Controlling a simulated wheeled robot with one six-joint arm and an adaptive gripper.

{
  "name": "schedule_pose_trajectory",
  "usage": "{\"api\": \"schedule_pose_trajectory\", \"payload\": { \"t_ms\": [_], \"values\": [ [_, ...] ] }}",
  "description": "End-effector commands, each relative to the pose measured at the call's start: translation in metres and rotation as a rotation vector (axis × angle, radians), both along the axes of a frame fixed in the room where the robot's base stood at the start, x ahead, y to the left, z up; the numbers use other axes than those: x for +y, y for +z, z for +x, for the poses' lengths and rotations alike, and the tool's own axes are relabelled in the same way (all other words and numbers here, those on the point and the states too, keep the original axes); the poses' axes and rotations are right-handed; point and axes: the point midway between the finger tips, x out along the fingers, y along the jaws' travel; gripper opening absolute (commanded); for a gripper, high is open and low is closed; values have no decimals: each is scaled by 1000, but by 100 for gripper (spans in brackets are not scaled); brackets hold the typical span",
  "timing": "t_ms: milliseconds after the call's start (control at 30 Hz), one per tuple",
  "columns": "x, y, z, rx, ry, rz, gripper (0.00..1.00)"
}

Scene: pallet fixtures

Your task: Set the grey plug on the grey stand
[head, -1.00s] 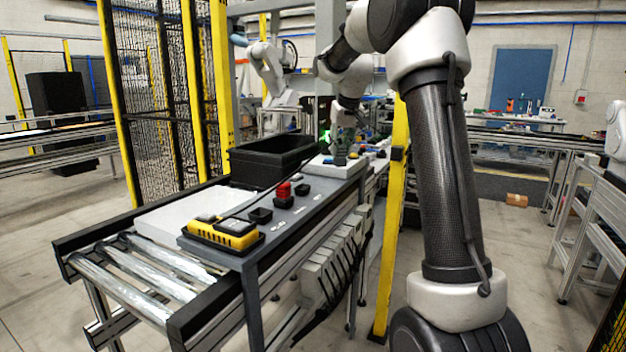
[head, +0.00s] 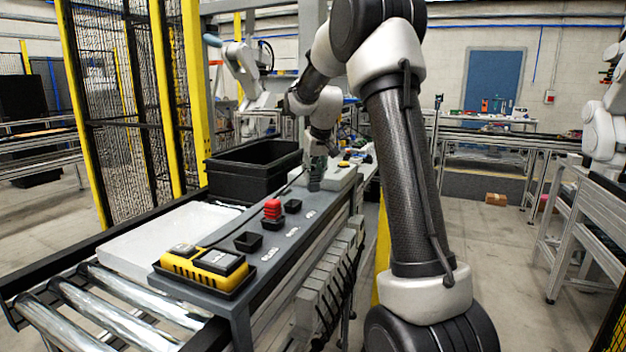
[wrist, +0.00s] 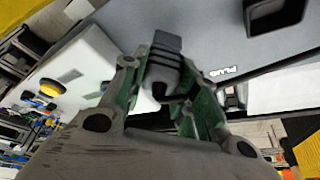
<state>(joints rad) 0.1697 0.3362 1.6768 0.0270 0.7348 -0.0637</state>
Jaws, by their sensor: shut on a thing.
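My gripper (wrist: 160,90) is shut on a dark grey blocky piece, the grey plug (wrist: 165,52), in the wrist view. The plug is held between the green-sided fingers, above the grey panel surface. In the head view my gripper (head: 317,178) is low over the far end of the grey panel, beside a white box; the plug cannot be made out there. A dark square holder (wrist: 272,14) lies on the panel near a "PLUG" label in the wrist view. Which dark holder is the grey stand I cannot tell for sure.
The panel (head: 283,250) carries a red stacked piece (head: 272,210), a dark square cup (head: 248,242) and a yellow block (head: 205,268). A black bin (head: 250,172) stands behind. The white box (head: 340,180) has a yellow button. Rollers lie at the front left.

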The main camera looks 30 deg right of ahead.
Motion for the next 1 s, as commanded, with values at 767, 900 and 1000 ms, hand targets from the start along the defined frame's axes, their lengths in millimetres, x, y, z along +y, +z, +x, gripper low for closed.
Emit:
{"api": "schedule_pose_trajectory", "payload": {
  "t_ms": [767, 900, 1000],
  "values": [
    [0, -24, 0, 1, 0, 0, 51],
    [0, -24, 0, 1, 0, 0, 51],
    [0, -18, -1, -1, 0, 0, 51]
  ]
}}
